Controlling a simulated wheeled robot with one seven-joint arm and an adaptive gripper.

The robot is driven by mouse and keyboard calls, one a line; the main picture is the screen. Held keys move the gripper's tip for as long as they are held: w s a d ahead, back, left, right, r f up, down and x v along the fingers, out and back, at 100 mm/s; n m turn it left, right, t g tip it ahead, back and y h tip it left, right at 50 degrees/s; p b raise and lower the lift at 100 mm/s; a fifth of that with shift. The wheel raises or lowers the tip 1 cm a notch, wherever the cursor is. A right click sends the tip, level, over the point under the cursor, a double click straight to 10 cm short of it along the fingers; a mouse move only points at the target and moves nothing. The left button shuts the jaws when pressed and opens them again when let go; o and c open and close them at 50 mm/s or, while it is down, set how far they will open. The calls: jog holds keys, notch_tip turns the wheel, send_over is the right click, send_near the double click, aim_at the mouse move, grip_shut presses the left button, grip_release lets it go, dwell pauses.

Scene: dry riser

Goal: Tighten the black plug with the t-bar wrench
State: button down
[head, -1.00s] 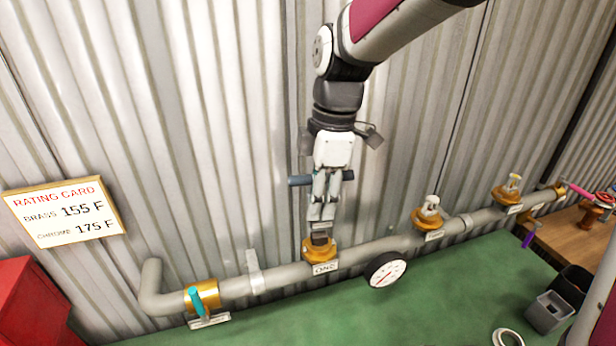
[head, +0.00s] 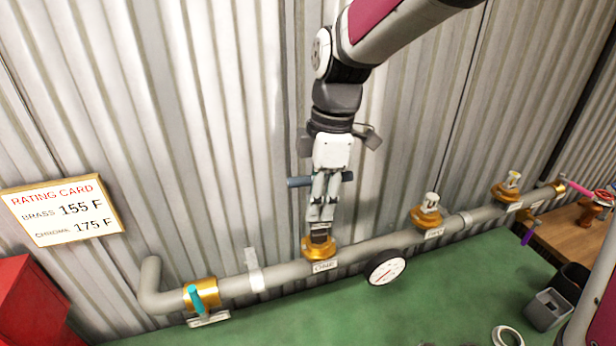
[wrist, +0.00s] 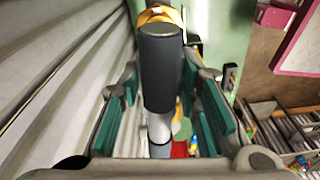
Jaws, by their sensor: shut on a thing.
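My gripper (head: 320,218) points down over the left brass outlet (head: 318,250) on the grey pipe. It is shut on the t-bar wrench, whose blue-grey crossbar (head: 300,181) sticks out on both sides of the fingers. In the wrist view, a dark grey cylinder of the wrench (wrist: 160,65) stands between the green finger pads. A short dark piece shows between the fingertips and the brass outlet. I cannot tell whether it is the wrench's lower end or the black plug, and the plug is not clearly visible otherwise.
The pipe (head: 230,288) runs along the corrugated wall with a gauge (head: 386,268), a teal-handled valve (head: 197,300) and two more brass outlets (head: 425,217) to the right. A rating card (head: 65,210) hangs left. Grey bins (head: 548,312) and a ring (head: 507,337) stand front right.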

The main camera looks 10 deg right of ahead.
aim_at(315, 231)
jog(key=shift+f+b, duration=0.65)
jog(key=shift+f, duration=1.7)
jog(key=m+p, duration=0.2)
jog(key=m, duration=0.1)
jog(key=shift+s+r, duration=0.15)
jog(key=shift+w+m+t+p, duration=0.2)
jog(key=shift+m+t+p, duration=0.15)
jog(key=shift+m, duration=1.05)
jog(key=shift+s+m+p, duration=0.1)
jog(key=shift+m+p, duration=0.2)
jog(key=shift+m, duration=0.6)
